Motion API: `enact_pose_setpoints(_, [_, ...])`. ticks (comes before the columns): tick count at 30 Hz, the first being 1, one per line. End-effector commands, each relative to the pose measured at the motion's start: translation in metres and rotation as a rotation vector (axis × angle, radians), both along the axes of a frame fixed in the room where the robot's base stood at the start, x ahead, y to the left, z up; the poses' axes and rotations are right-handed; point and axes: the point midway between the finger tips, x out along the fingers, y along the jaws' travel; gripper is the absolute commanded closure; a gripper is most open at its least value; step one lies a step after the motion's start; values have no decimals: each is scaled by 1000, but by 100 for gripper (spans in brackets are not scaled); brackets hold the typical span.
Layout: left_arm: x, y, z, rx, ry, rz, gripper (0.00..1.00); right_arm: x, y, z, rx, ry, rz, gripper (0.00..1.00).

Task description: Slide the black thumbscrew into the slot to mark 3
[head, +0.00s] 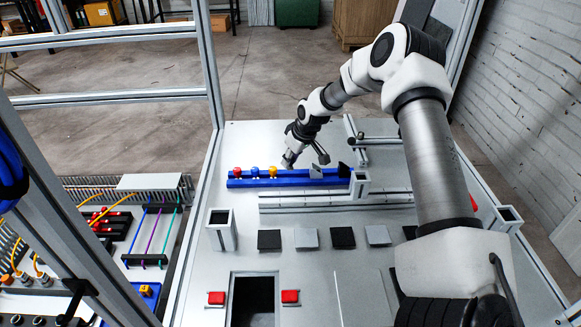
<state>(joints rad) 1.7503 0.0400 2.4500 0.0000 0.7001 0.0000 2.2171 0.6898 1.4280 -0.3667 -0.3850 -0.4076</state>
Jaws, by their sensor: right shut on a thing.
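Blue (255,172) and red (237,172) thumbscrews stand further left in the rack. A long grey slotted rail (300,207) lies in front of the rack; it may be the slot, but no marks are readable. My left gripper is out of view.
A post (360,185) stands at the rail. Square pads (342,238) and an open square tube (221,230) sit nearer. A dark opening (253,299) lies between red blocks.

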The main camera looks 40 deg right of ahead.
Motion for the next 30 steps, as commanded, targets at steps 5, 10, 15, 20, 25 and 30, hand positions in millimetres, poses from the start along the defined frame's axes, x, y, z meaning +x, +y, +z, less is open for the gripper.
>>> enact_pose_setpoints(5, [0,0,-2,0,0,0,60,1,0,42,-1,-4,0,100])
enact_pose_setpoints(10, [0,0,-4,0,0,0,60,3,0,59,-2,-1,-44,100])
enact_pose_setpoints(15, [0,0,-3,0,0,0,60,4,16,54,-3,2,-131,100])
enact_pose_setpoints(20, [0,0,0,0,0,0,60,4,67,53,-7,2,-149,100])
enact_pose_setpoints(25, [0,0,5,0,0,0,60,-7,127,55,-6,0,-92,100])
enact_pose_setpoints(30, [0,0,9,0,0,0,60,-15,161,60,-4,-4,-8,100])
